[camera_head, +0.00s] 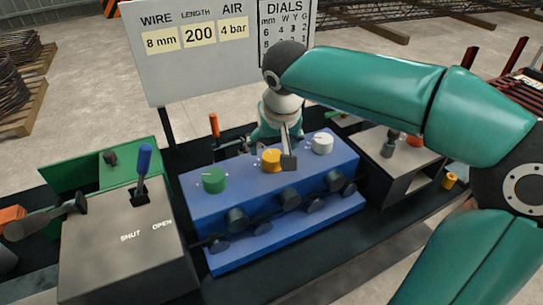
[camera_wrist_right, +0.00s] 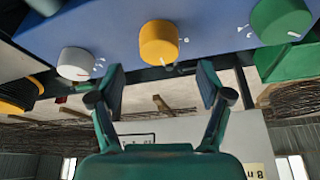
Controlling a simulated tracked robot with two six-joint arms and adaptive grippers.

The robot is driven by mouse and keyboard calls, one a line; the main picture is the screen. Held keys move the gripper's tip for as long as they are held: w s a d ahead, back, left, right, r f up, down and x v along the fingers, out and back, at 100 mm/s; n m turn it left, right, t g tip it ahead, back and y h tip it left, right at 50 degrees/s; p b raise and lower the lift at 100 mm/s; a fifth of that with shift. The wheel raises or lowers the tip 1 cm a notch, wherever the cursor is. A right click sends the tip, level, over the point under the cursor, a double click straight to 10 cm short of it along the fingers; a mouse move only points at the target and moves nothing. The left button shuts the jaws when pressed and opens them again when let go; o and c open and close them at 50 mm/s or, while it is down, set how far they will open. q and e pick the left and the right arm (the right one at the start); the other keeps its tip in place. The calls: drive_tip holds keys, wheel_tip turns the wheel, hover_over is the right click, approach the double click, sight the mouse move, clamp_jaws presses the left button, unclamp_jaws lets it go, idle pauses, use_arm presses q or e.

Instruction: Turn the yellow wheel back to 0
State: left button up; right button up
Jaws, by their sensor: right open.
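The yellow wheel (camera_head: 271,159) sits on top of the blue box (camera_head: 229,205), between the green wheel (camera_head: 214,181) and the white wheel (camera_head: 322,144). My right gripper (camera_head: 270,152) is open at the yellow wheel, with one dark finger just to its right. In the right wrist view, the open fingers (camera_wrist_right: 158,84) stand to either side of the yellow wheel (camera_wrist_right: 158,43), apart from it, with nothing between the tips. A small pale mark shows on the wheel's edge there. Its numbers are too small to read. My left gripper is not visible.
A sign board (camera_head: 200,65) stands behind, reading 8 mm, 200, 4 bar, with a dials table partly hidden by my right arm. A grey box (camera_head: 120,265) with a blue lever (camera_head: 143,160) stands to the left. Several black knobs line the blue box's front.

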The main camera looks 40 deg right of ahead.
sight(272, 155)
drive_tip(key=x, duration=0.5)
drive_tip(key=shift+w+d+f, duration=0.1)
drive_tip(key=shift+w+f, duration=0.05)
drive_tip(key=shift+f, duration=0.15)
drive_tip(key=c, duration=1.2)
